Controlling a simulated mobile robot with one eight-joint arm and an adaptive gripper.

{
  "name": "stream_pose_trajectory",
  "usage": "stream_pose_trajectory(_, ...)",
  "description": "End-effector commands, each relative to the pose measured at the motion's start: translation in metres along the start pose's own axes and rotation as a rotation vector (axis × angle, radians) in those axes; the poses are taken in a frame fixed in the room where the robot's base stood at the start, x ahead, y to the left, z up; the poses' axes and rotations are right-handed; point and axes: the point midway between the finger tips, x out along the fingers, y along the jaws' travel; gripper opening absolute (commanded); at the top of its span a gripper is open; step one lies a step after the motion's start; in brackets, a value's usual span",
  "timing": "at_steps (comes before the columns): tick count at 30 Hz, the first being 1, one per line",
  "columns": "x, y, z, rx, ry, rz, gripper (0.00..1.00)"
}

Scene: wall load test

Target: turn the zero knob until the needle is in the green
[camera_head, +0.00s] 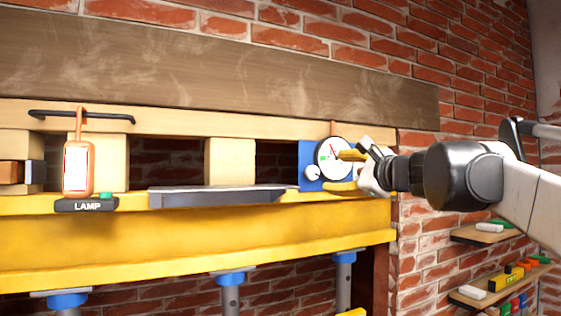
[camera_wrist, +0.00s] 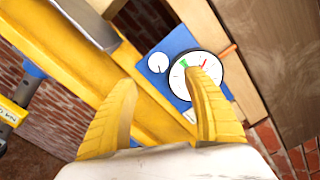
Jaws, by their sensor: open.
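A blue gauge panel (camera_head: 308,182) with a round white dial (camera_head: 326,160) is mounted at the right end of the wooden frame. The white zero knob (camera_head: 312,173) sits at the dial's lower left. In the wrist view the knob (camera_wrist: 157,62) has a dark line on its face, and the dial (camera_wrist: 178,76) shows a green mark and a red mark. One finger covers part of the dial, and I cannot make out where the needle points. My gripper (camera_head: 345,171) is open and empty in front of the panel. In the wrist view the knob lies beyond the gap between the yellow fingers (camera_wrist: 162,80).
A yellow beam (camera_head: 200,240) on blue-topped props runs below the panel. A grey plate (camera_head: 215,197) lies on its top edge. An orange lamp (camera_head: 78,168) with a LAMP switch (camera_head: 87,205) is at left. Small shelves (camera_head: 485,235) hang at lower right.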

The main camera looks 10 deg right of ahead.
Motion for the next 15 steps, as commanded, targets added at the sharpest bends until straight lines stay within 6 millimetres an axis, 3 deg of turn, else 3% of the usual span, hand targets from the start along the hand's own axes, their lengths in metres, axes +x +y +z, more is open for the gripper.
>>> stream_pose_trajectory(15,0.090,0.001,0.001,-0.003,-0.002,0.003,0.59)
